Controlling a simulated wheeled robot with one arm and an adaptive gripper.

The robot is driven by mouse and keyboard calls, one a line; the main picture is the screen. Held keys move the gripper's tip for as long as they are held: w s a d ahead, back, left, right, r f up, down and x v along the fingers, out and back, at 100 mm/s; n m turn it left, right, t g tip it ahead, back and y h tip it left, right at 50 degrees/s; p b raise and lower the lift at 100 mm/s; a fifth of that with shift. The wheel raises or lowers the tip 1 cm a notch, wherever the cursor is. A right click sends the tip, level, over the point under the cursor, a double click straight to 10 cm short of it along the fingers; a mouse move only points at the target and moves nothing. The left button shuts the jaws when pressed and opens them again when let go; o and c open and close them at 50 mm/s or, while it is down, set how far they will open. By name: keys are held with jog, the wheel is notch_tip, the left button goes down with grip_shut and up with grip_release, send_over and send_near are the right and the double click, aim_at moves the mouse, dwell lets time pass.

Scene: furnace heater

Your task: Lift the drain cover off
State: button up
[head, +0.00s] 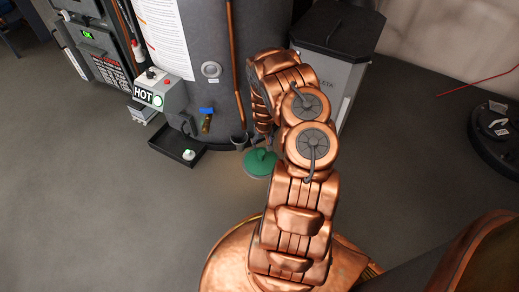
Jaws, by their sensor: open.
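The green round drain cover (259,168), with a raised part on top, lies on the floor at the foot of the grey heater tank (212,95). My copper arm reaches down over the floor from the bottom of the head view. My gripper (262,142) points down just above the cover, beside its raised part. It is open and small in view, partly hidden by my own arm. I cannot tell whether the fingers touch the cover. The cover's right edge is close to my arm's outline.
A black tray (168,145) with a small white item sits left of the cover. A brass valve with a blue handle (207,111) sticks out of the tank. A white cabinet (325,72) stands right of the tank. A black disc (500,150) lies far right. Floor in front is clear.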

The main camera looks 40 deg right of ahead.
aim_at(261, 153)
jog(key=f, duration=0.3)
jog(key=shift+w+d+f+b, duration=0.1)
jog(key=shift+w+f+b, duration=0.2)
jog(key=shift+b, duration=0.1)
jog(key=f+b, duration=0.3)
jog(key=f, duration=0.1)
jog(key=w+f+b, duration=0.1)
jog(key=f+b, duration=0.1)
jog(key=f, duration=0.1)
jog(key=shift+d+f+b, duration=0.1)
jog(key=shift+d+b, duration=0.1)
jog(key=shift+b, duration=0.1)
jog(key=shift+c, duration=0.3)
grip_shut()
